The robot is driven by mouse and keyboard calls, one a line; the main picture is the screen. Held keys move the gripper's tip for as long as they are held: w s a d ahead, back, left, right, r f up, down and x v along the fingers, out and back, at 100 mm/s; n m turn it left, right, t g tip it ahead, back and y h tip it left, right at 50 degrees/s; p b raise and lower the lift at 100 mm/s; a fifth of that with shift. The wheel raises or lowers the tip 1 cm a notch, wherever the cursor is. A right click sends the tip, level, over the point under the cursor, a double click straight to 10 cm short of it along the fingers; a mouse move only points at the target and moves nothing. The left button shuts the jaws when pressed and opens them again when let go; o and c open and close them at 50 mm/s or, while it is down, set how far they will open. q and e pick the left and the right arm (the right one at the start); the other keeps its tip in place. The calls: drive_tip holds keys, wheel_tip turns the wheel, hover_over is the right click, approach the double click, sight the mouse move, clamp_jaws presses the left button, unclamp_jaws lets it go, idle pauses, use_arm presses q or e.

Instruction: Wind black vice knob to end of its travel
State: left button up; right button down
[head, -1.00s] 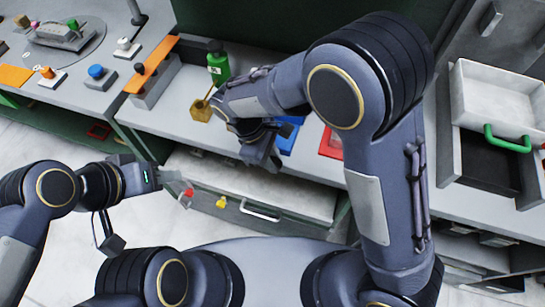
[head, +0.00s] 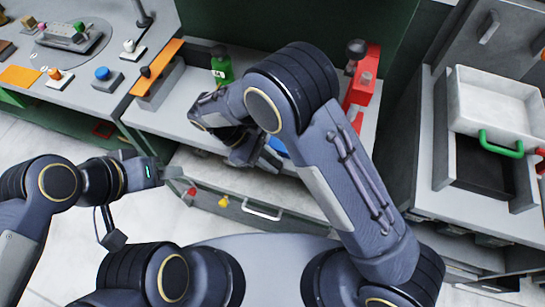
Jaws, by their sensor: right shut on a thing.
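A red device (head: 360,90) with a dark round knob (head: 356,49) stands at the back of the middle bench. I cannot tell for sure which of them is the vice. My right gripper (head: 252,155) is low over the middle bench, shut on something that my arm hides. My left gripper (head: 180,181) is in front of the bench, close to the drawer front; its jaw opening is unclear.
A green bottle (head: 221,66) stands behind my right forearm. A blue item (head: 278,146) lies beside my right gripper. A white tray (head: 497,105) is at the right.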

drive_tip(key=shift+w+a+f+g+h, duration=0.15)
drive_tip(key=shift+g+h, duration=0.25)
drive_tip(key=shift+h, duration=0.6)
drive_tip(key=c, duration=1.5)
unclamp_jaws()
drive_tip(key=shift+w+a+r+b, duration=0.1)
drive_tip(key=shift+a+r+b, duration=0.2)
drive_tip(key=shift+a, duration=0.25)
drive_tip(key=shift+v, duration=3.35)
